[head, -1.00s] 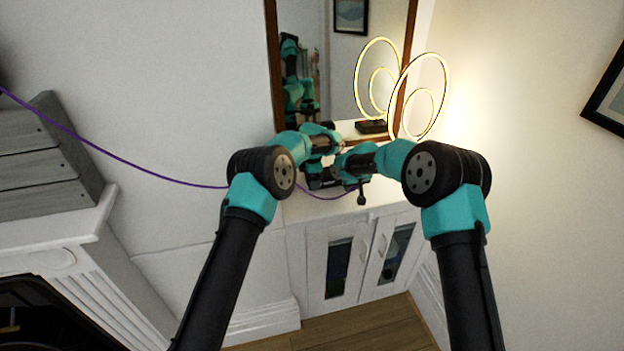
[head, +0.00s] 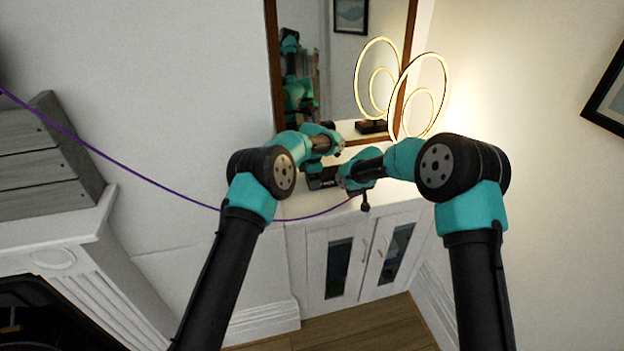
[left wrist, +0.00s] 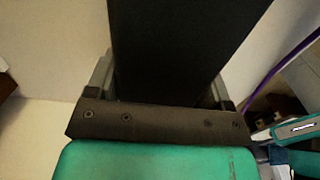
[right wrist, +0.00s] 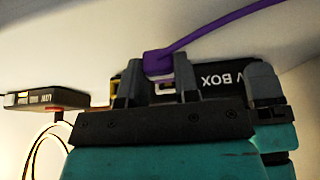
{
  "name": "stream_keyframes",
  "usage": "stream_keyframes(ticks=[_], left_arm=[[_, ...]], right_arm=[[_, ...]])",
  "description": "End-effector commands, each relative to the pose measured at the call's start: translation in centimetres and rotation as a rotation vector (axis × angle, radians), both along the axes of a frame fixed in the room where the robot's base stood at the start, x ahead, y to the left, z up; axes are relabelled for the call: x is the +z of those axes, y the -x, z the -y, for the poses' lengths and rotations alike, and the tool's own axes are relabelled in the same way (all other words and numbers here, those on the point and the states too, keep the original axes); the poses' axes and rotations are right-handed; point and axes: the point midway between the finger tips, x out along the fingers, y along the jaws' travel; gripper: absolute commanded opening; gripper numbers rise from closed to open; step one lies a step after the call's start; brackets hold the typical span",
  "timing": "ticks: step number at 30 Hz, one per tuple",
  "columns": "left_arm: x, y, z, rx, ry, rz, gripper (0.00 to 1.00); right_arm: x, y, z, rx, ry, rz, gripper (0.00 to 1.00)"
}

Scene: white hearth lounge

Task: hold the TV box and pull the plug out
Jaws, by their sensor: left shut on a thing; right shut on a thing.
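The black TV box (head: 322,181) is above the white cabinet in the head view. My left gripper (head: 330,150) is shut on it, and the box (left wrist: 185,45) fills the space between the fingers in the left wrist view. My right gripper (right wrist: 158,85) is shut on the purple plug (right wrist: 157,62), whose purple cable (right wrist: 215,33) runs up to the right. The box's face with upside-down white lettering (right wrist: 220,80) shows behind the right fingers. A small pale metal-edged part shows below the plug; whether it touches the box I cannot tell. In the head view my right gripper (head: 357,178) hides the plug.
The white cabinet (head: 315,235) stands below both grippers. A glowing ring lamp (head: 420,95) and a wood-framed mirror (head: 272,70) are behind. Another small black box (right wrist: 50,98) shows at left in the right wrist view. The cable (head: 130,172) hangs across the left wall.

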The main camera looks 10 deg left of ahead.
Motion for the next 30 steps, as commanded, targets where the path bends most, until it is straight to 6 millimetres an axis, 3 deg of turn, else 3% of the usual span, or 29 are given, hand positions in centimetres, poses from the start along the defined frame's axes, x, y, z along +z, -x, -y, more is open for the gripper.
stream_keyframes(ticks=[22, 23, 30], left_arm=[[0.1, 0.0, 0.0, 0.0, 0.0, 0.001, 0.35], [0.1, 0.0, 0.0, 0.0, 0.0, 0.001, 0.75], [0.0, 0.0, 0.0, 0.0, 0.0, 0.0, 0.98]], right_arm=[[0.0, 1.4, 0.6, 0.0, -0.001, 0.001, 0.06], [0.0, 1.4, 0.6, 0.0, -0.001, 0.001, 0.06], [0.0, 1.4, 0.6, 0.001, -0.001, 0.001, 0.06]])
